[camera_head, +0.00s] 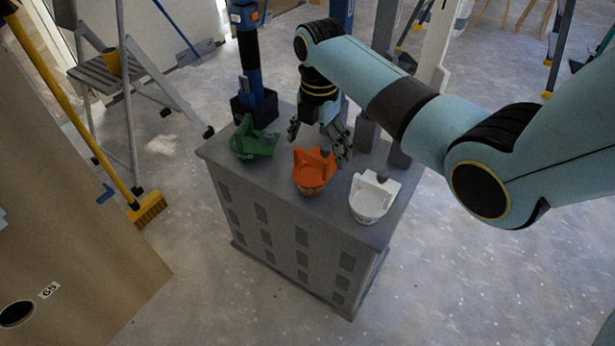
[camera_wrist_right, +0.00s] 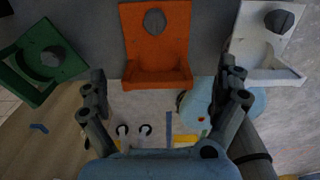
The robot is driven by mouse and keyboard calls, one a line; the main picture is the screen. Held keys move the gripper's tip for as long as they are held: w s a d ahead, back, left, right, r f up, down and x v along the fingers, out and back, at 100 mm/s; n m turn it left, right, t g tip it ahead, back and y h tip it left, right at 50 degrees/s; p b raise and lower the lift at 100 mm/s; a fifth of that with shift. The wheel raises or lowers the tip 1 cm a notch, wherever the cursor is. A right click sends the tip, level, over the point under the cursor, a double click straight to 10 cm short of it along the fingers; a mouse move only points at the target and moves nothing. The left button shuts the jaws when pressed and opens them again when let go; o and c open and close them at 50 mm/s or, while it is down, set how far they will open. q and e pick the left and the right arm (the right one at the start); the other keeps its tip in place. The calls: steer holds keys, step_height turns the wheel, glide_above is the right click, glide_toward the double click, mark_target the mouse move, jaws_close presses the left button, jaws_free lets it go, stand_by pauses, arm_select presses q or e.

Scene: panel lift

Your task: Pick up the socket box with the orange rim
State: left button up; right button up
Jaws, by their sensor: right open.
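An orange-rimmed piece (camera_head: 312,172), the only orange-rimmed thing that I see, sits on top of the grey cabinet (camera_head: 228,170) between a green one (camera_head: 252,143) and a white one (camera_head: 366,203). In the right wrist view the orange piece (camera_wrist_right: 157,38) has an upright back with a round grey knob and a ledge at its lower end. My right gripper (camera_head: 320,143) is open above and just behind it, fingers spread. My left gripper is out of view.
The green piece (camera_wrist_right: 38,62) and white piece (camera_wrist_right: 262,45) flank the orange one closely. A blue post (camera_head: 249,65) and a black box (camera_head: 262,110) stand at the cabinet's back left. A stepladder (camera_head: 105,70) and yellow broom (camera_head: 148,208) are at left.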

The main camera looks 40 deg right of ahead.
mark_target(312, 171)
steer(key=f+b, duration=0.1)
steer(key=f, duration=0.2)
steer(key=a+f+b, duration=0.1)
steer(key=f, duration=0.2)
steer(key=shift+s+a, duration=0.1)
steer(key=shift+a, duration=0.05)
steer(key=shift+r, duration=0.1)
steer(key=shift+c, duration=0.3)
steer(key=c, duration=1.1)
steer(key=shift+c, duration=0.8)
